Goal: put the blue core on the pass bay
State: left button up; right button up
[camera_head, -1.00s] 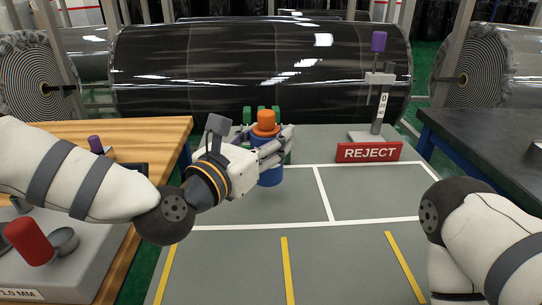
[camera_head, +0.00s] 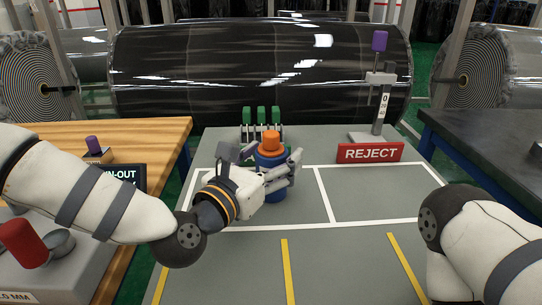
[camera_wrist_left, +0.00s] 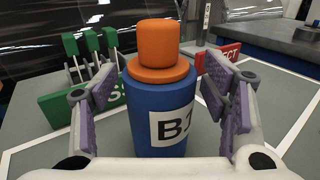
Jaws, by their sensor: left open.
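The blue core (camera_head: 271,180) is an upright blue cylinder with an orange plug (camera_head: 271,141) in its top. It appears to stand on the grey table inside the left white-lined bay (camera_head: 215,212). In the left wrist view the core (camera_wrist_left: 158,120) shows a white label reading "B" and a partly hidden character. My left gripper (camera_head: 283,172) is open, with one finger on each side of the core and visible gaps beside it. A green sign (camera_wrist_left: 70,103) stands behind this bay, its lettering mostly hidden. My right gripper is out of view.
A red REJECT sign (camera_head: 369,152) stands behind the right bay, in front of a stand with a purple piece (camera_head: 379,41). Green uprights (camera_head: 261,116) stand behind the core. The right bay (camera_head: 375,195) is empty. A wooden bench (camera_head: 150,135) is at left.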

pick_arm(q)
jog(key=shift+r, duration=0.3)
jog(key=v, duration=1.2)
jog(key=shift+f, duration=0.15)
